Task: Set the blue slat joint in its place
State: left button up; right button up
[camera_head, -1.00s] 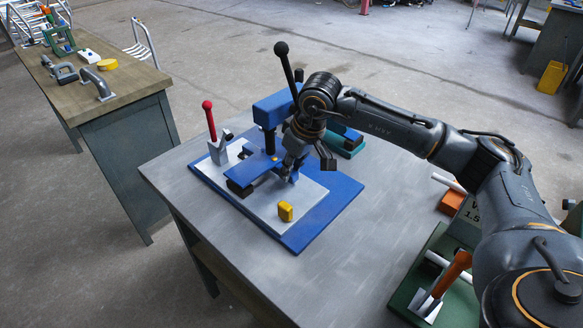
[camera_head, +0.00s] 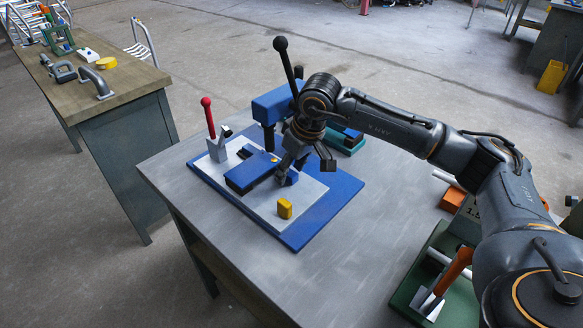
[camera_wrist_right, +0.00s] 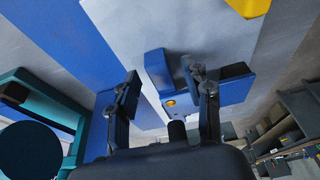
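A flat blue piece (camera_head: 250,171), which I take for the slat joint, lies on the light grey plate (camera_head: 312,190) of the blue fixture board (camera_head: 335,207). A small yellow dot marks its far end. It also shows in the right wrist view (camera_wrist_right: 235,92), partly behind one finger. A small blue block (camera_wrist_right: 158,70) stands beside it. My right gripper (camera_head: 287,168) is low over the piece's right end. In the wrist view its fingers (camera_wrist_right: 165,88) are apart, with nothing clearly clamped between them. The seat under the piece is hidden. My left gripper is out of view.
A red-handled clamp (camera_head: 213,140) stands at the fixture's left. A blue press (camera_head: 272,105) with a black lever (camera_head: 286,65) stands behind. A yellow block (camera_head: 285,208) sits on the plate's near side. A green tool holder (camera_head: 425,285) is at right. The table's near left is clear.

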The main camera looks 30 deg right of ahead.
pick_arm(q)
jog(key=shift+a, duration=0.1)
pick_arm(e)
jog(key=shift+o, duration=0.2)
jog(key=shift+f, duration=0.1)
jog(key=o, duration=0.3)
jog(key=shift+r+p, duration=0.45)
jog(key=shift+r, duration=0.3)
notch_tip(320, 180, up, 4)
jog(key=shift+f+p, duration=0.25)
jog(key=shift+p, duration=0.75)
notch_tip(320, 180, up, 2)
jog(key=shift+r+p, duration=0.25)
jog(key=shift+p, duration=0.5)
jog(key=shift+r, duration=0.3)
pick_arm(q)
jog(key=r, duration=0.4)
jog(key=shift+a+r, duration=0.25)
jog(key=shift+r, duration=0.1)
